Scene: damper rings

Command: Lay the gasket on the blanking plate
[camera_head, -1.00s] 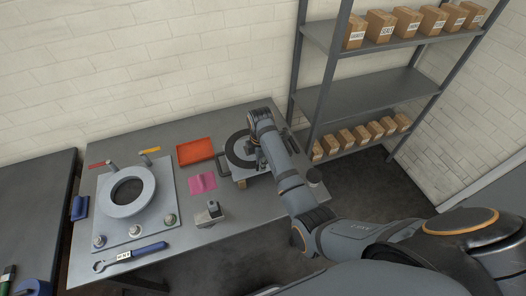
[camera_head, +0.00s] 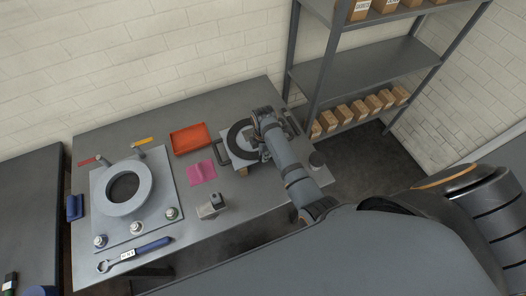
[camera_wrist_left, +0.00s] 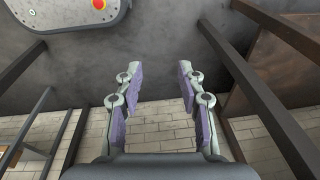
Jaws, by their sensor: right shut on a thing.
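The gasket (camera_head: 237,137) is a black ring. It lies over the blanking plate (camera_head: 227,145), a grey plate with a dark handle at either side, near the right end of the bench. I cannot tell whether the ring touches the plate all round. My right gripper (camera_head: 259,154) comes from the right and is shut on the gasket's right side. The wrist and arm hide that side of the ring and part of the plate.
A grey flange ring (camera_head: 126,188) on a base plate with several studs is at left. A spanner (camera_head: 133,254), a red tray (camera_head: 191,139), a pink cloth (camera_head: 201,172) and a small metal block (camera_head: 211,206) share the bench. Shelving (camera_head: 357,74) stands close behind at right.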

